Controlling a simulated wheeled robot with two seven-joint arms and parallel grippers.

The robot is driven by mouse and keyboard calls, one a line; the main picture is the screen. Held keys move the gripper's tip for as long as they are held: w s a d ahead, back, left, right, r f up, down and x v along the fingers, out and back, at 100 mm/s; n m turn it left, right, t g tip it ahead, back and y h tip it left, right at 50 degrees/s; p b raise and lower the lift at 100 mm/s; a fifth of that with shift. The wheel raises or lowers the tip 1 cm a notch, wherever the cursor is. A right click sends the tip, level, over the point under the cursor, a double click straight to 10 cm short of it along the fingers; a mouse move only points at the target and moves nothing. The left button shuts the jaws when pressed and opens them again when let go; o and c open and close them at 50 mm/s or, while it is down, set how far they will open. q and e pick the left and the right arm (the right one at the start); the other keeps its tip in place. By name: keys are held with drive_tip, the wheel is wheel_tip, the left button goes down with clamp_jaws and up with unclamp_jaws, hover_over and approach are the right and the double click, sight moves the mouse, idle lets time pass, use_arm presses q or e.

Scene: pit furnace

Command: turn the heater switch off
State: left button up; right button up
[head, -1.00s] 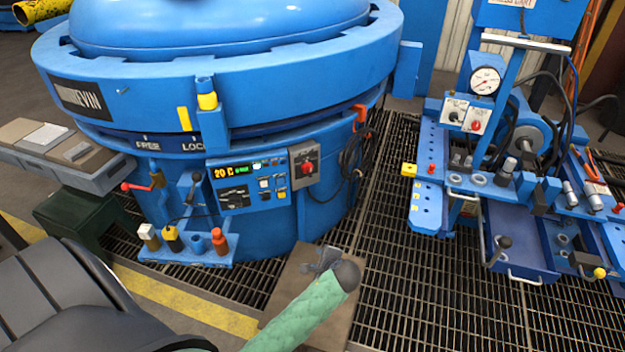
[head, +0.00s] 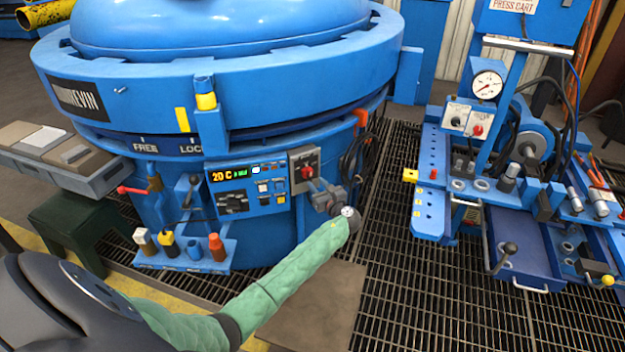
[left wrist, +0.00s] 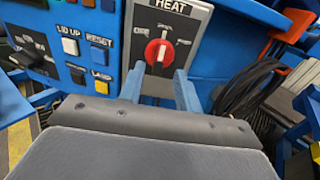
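The heater switch is a red rotary knob (left wrist: 158,52) on a grey plate marked HEAT (left wrist: 190,15). In the left wrist view the knob's handle stands roughly upright, with a white mark near its top; the small position labels are not readable. The knob also shows in the head view (head: 307,172), on the right of the furnace control panel (head: 250,188). My left gripper (left wrist: 160,72) is open and empty. Its two blue-grey fingers point at the plate, one on each side just below the knob, apparently not gripping it. My right gripper is out of view.
Lid and lamp buttons (left wrist: 100,55) sit left of the HEAT plate. Black cable coils (head: 358,155) hang to its right. A press cart (head: 430,190) stands further right on the floor grating. A small tool shelf (head: 185,257) juts out below the panel.

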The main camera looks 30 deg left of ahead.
sight(311, 177)
use_arm(q)
drive_tip(key=shift+x, duration=2.15)
clamp_jaws()
